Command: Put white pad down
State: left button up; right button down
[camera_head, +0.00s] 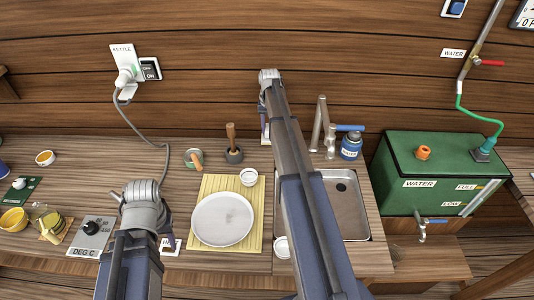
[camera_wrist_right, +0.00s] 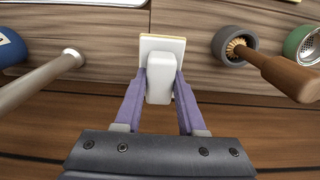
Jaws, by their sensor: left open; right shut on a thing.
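The white pad (camera_wrist_right: 163,44) is a small flat block with a pale yellowish edge and a white upright grip. In the right wrist view, the fingers of my right gripper (camera_wrist_right: 161,88) are shut on the white grip. In the head view my right gripper (camera_head: 263,108) points down near the back of the counter, with a bit of the white pad (camera_head: 265,134) below it, mostly hidden by my arm. Whether the pad touches the counter I cannot tell. My left gripper (camera_head: 167,226) is open at the lower left, left of the white plate, partly hidden behind its wrist.
A brush in a dark holder (camera_head: 234,155) stands left of my right gripper. A sink (camera_head: 347,205), faucet (camera_head: 318,125) and blue jar (camera_head: 351,147) lie to the right.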

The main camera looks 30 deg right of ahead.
pick_arm(q)
jog(key=shift+f+b, duration=4.9)
jog(key=shift+f, duration=0.05)
pick_arm(e)
jog(key=shift+f, duration=5)
pick_arm(q)
jog(key=shift+f, duration=0.2)
pick_arm(e)
jog(key=shift+f, duration=0.15)
jog(key=c, duration=0.5)
grip_release()
pick_arm(q)
jog(key=shift+r, duration=0.15)
pick_arm(e)
notch_tip(320, 180, up, 12)
jog(key=p, duration=1.2)
jog(key=shift+r, duration=0.2)
pick_arm(q)
notch_tip(320, 180, up, 12)
